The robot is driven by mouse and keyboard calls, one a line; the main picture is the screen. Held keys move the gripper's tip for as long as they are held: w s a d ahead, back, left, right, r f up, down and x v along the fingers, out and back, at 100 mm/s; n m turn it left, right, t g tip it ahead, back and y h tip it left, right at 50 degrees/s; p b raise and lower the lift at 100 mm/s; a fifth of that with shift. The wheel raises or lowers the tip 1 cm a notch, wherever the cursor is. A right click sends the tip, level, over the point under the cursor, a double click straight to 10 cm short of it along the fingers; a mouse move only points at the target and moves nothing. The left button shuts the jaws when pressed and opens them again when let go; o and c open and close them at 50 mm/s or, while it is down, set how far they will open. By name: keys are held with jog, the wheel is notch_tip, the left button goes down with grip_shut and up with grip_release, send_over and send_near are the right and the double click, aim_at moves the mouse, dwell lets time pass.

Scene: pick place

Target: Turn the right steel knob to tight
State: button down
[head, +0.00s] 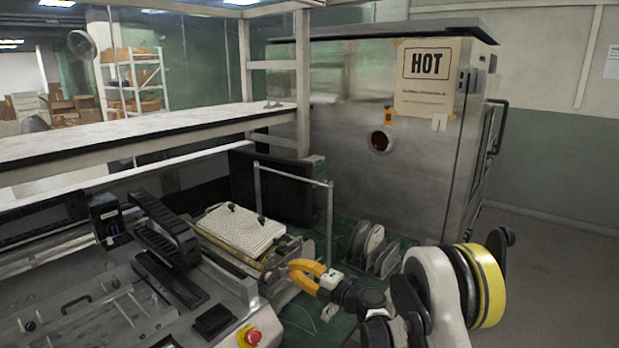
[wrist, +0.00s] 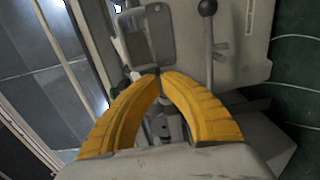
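My gripper (head: 291,267) has two curved yellow fingers. In the wrist view its fingertips (wrist: 160,77) come together, with a gap between the fingers further back. I see nothing clearly held between the tips. A grey metal fitting (wrist: 163,128) shows partly through that gap, largely hidden by the fingers. A dark ball-ended lever (wrist: 208,8) stands just right of and beyond the tips. In the head view the gripper is beside the right side of the machine with the white perforated plate (head: 240,230). I cannot tell which part is the right steel knob.
Two small dark knobs (head: 261,219) stand by the perforated plate. A metal rail frame (head: 330,225) rises behind the gripper. Several grey discs (head: 368,242) stand to its right. A red emergency button (head: 253,337) is at the front. A steel oven (head: 430,150) stands behind.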

jog(key=shift+s+a+f+b, duration=0.1)
jog(key=shift+a+b, duration=0.1)
jog(key=shift+b, duration=0.3)
jog(key=shift+w+d, duration=0.15)
jog(key=shift+w, duration=0.1)
jog(key=b+v, duration=0.1)
jog(key=v, duration=0.5)
jog(key=shift+d+b, duration=0.2)
jog(key=shift+b, duration=0.2)
jog(key=shift+w, duration=0.1)
